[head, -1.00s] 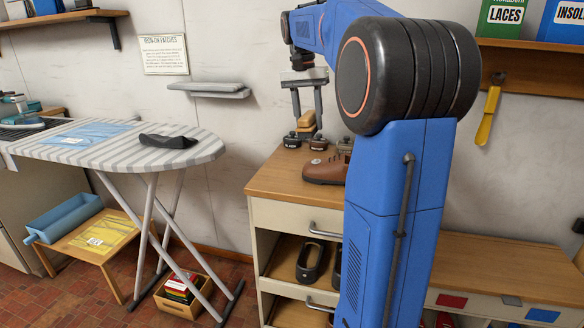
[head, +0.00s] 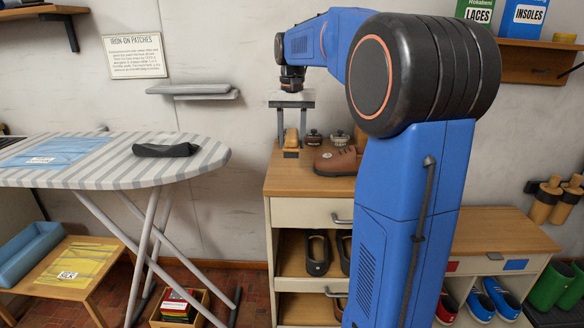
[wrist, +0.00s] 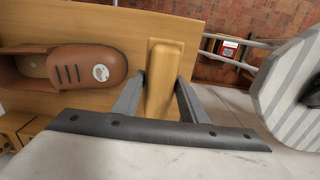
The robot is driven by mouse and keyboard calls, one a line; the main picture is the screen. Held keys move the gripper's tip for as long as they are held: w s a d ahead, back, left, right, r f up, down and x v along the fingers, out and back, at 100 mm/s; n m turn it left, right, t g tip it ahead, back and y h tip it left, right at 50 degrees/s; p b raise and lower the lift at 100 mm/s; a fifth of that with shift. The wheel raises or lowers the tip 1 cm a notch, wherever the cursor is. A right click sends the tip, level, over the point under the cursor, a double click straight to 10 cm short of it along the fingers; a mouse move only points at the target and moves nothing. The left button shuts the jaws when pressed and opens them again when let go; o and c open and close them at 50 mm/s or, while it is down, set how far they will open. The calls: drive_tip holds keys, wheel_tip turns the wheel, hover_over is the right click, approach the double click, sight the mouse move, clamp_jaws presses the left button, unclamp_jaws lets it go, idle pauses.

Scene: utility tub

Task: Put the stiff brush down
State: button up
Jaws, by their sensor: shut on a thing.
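The stiff brush (head: 291,138) has a tan wooden handle and a dark lower end. In the head view it is upright at the left end of the wooden cabinet top (head: 285,183). My gripper (head: 294,138) points down with one finger on each side of the brush and is shut on it. In the wrist view the handle (wrist: 163,85) lies between the fingertips (wrist: 163,78), over the wooden top. The brush's lower end is at or just above the top; I cannot tell whether it touches.
The striped ironing board (head: 105,165) is at left. Bare wood shows at the top's front left.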

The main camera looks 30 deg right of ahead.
sight(292, 133)
drive_tip(key=shift+f, duration=3.85)
drive_tip(key=o, duration=0.9)
drive_tip(key=shift+f, duration=0.1)
wheel_tip(292, 133, up, 12)
drive_tip(key=shift+d+r, duration=0.1)
drive_tip(key=shift+r, duration=0.05)
drive_tip(key=s+a+f+n+t, duration=0.1)
drive_tip(key=s+a+f, duration=0.4)
drive_tip(key=s, duration=0.5)
drive_tip(key=s+a+f+n+t, duration=0.2)
drive_tip(key=s+a+f, duration=0.3)
drive_tip(key=s+f, duration=0.3)
drive_tip(key=s+a+f+n+t, duration=0.1)
drive_tip(key=s+a+f+n, duration=0.2)
drive_tip(key=s, duration=0.9)
drive_tip(key=shift+s+a+f+n+t, duration=0.1)
drive_tip(key=shift+a+f+n+t, duration=0.05)
drive_tip(key=shift+a+f, duration=0.45)
drive_tip(key=shift+s+a+f+n+t, duration=0.1)
drive_tip(key=shift+a+f, duration=0.35)
drive_tip(key=shift+f, duration=0.4)
drive_tip(key=shift+s+a+f+n+t, duration=0.1)
drive_tip(key=shift+a+f+n+t, duration=0.05)
drive_tip(key=shift+a+f, duration=0.45)
